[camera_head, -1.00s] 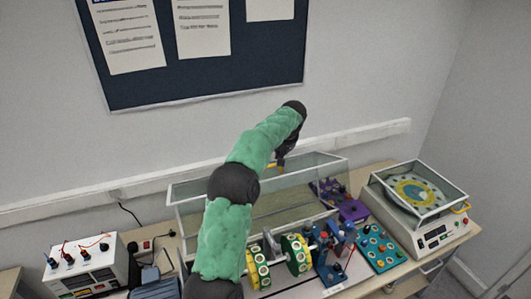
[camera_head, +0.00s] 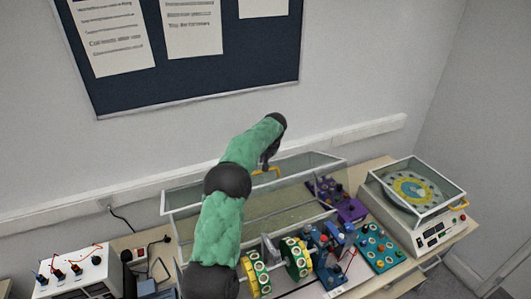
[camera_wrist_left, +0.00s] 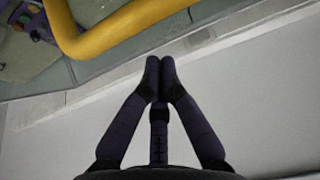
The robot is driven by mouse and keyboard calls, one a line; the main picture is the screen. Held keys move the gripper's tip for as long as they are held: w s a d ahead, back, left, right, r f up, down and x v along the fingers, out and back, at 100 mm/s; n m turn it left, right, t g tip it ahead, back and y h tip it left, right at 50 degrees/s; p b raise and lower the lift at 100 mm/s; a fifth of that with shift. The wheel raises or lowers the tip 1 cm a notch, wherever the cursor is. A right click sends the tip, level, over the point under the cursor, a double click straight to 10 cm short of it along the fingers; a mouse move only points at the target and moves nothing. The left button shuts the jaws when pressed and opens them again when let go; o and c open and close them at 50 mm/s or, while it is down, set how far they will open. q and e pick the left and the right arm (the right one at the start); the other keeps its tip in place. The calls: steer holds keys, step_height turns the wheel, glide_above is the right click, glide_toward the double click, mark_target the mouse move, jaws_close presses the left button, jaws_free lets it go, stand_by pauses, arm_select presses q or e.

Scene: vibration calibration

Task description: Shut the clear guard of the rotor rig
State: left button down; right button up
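The clear guard (camera_head: 215,196) of the rotor rig stands raised and tilted behind the rotor shaft, with its light frame visible. A yellow handle (camera_head: 268,171) sits on its upper edge; it also crosses the top left of the left wrist view (camera_wrist_left: 125,27). The rotor discs, yellow-rimmed with green (camera_head: 297,258), are uncovered in front. My left gripper (camera_head: 264,167) is at the guard's upper edge, close to the handle. In the left wrist view its fingertips (camera_wrist_left: 160,66) are together with nothing between them, and the handle lies beyond them. My right gripper is not in view.
A white-framed turntable unit (camera_head: 415,200) stands at the right. A teal control panel (camera_head: 378,248) and a purple device (camera_head: 345,208) are between it and the rig. A white power box (camera_head: 75,272) stands at the left. A wall rail (camera_head: 380,130) runs behind.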

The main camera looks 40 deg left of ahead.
mark_target(268, 176)
arm_select(q)
steer(key=shift+s+d+r, duration=0.2)
steer(key=shift+s+d, duration=0.15)
steer(key=shift+d, duration=0.3)
steer(key=shift+s+d+r, duration=0.15)
steer(key=shift+s+d, duration=0.2)
steer(key=shift+d, duration=0.3)
steer(key=shift+s+d, duration=0.2)
steer(key=shift+d, duration=0.2)
